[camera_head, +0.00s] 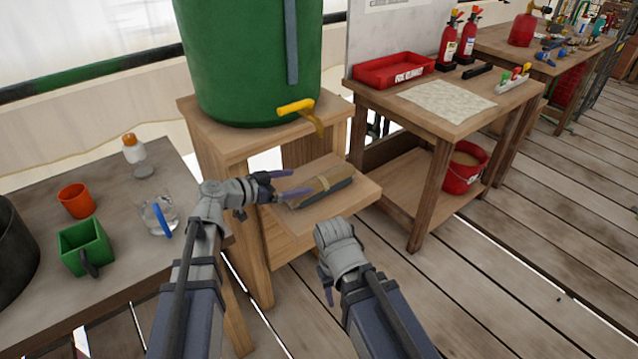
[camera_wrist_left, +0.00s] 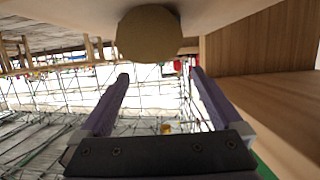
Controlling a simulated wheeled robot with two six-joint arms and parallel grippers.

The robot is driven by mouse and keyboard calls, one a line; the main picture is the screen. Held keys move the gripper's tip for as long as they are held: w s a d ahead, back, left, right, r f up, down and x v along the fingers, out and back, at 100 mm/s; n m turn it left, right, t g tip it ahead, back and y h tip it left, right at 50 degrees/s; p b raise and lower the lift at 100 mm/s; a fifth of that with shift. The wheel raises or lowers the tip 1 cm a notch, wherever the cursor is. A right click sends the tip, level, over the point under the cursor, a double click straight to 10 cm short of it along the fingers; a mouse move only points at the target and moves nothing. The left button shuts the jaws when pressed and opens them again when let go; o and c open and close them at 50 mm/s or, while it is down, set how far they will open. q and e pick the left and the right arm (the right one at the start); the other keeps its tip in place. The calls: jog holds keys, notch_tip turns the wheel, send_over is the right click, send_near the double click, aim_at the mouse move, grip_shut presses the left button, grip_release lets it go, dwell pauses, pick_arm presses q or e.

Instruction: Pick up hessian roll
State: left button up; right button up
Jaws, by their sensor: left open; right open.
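The hessian roll (camera_head: 322,186) is a tan-brown cylinder lying on the small low wooden shelf (camera_head: 345,203) beneath the green barrel. A dark grey strip runs along its near side. In the left wrist view a round brown end (camera_wrist_left: 150,34), seemingly the roll's, shows above and beyond the fingertips. My left gripper (camera_head: 298,183) is open at the roll's left end, its fingers pointing right along it. In its wrist view the left gripper (camera_wrist_left: 158,75) has nothing between its fingers. My right gripper (camera_head: 326,290) is open and empty, low in front of the shelf.
The green barrel (camera_head: 250,60) with a yellow tap (camera_head: 296,107) stands above the shelf. A left table (camera_head: 120,240) holds an orange cup, green container and glass jug. A right bench (camera_head: 390,100) holds a red tray. Floor at right is clear.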

aim_at(317, 179)
pick_arm(q)
jog(key=shift+b+x, duration=1.05)
jog(key=shift+x, duration=2.75)
jog(key=shift+s+d, duration=0.1)
jog(key=shift+s, duration=0.15)
grip_shut()
